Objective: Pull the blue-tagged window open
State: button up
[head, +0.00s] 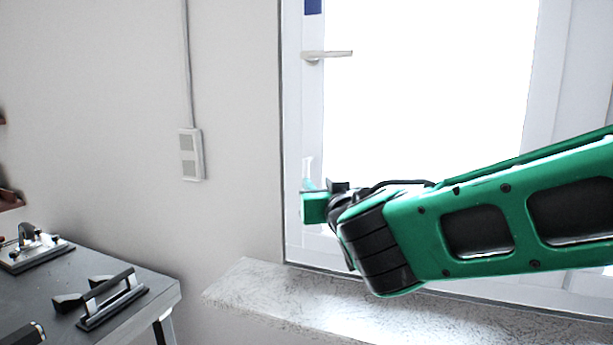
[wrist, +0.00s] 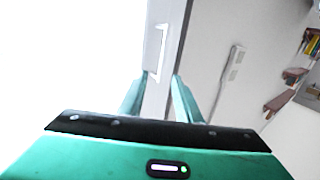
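The window (head: 311,120) has a white frame, a bright pane and a blue tag (head: 313,6) at its upper left. It looks flush in its frame. Its white handle (head: 330,54) juts out level to the right; in the wrist view the handle (wrist: 160,50) lies beyond the fingertips. My gripper (head: 308,172) is in front of the window's left side, well below the handle in the head view. In the wrist view the gripper (wrist: 161,82) is open and empty, with the window frame showing between the spread fingers. Part of the lower window is hidden behind my arm.
A rough stone sill (head: 265,290) runs below the window. A dark table (head: 150,285) with several tools stands at the lower left. A switch box (head: 191,154) is on the wall.

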aim_at(306, 173)
jog(key=x, duration=1)
jog(key=shift+w+a+r, duration=0.2)
jog(key=shift+w+a, duration=0.15)
jog(key=shift+a, duration=0.1)
jog(key=shift+s, duration=0.1)
grip_shut()
